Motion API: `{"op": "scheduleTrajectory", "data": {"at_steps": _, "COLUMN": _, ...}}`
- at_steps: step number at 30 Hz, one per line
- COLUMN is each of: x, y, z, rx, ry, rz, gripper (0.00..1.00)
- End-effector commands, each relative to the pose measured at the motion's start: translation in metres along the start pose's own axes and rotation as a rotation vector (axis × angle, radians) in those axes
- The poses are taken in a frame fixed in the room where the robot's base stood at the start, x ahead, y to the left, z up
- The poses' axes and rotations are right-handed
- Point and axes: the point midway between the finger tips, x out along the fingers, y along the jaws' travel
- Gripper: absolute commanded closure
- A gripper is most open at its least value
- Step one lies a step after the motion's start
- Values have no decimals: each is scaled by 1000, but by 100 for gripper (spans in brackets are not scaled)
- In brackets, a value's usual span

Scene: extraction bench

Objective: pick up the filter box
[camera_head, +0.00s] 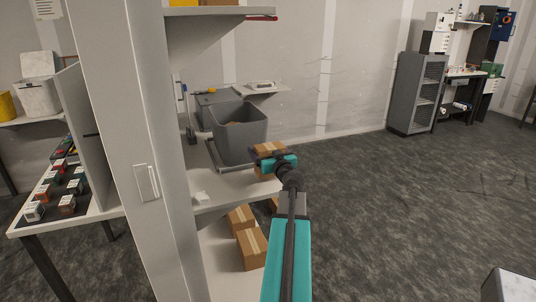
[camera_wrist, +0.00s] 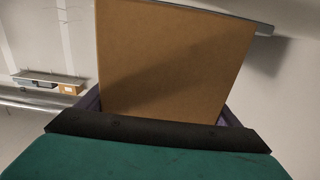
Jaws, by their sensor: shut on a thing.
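The filter box (camera_head: 268,148), a brown cardboard box with a paler tape strip, is at the front right edge of the middle shelf, partly hidden by my teal and dark wrist. My gripper (camera_head: 270,158) is shut on it. In the wrist view the box (camera_wrist: 170,60) fills the middle as a plain brown face, with my gripper's jaws (camera_wrist: 165,112) at its two sides. I cannot tell whether the box touches the shelf.
A grey bin (camera_head: 238,133) stands on the shelf (camera_head: 232,190) just left of the box. More cardboard boxes (camera_head: 250,248) sit on the lower shelf. A pale upright panel (camera_head: 125,150) is close on the left. The floor on the right is open.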

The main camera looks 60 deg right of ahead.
Motion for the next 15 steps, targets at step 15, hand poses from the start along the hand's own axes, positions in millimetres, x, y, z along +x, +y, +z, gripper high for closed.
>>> {"op": "scheduleTrajectory", "data": {"at_steps": 15, "x": 0, "y": 0, "z": -80, "rx": -2, "ry": 3, "rz": -1, "gripper": 42}}
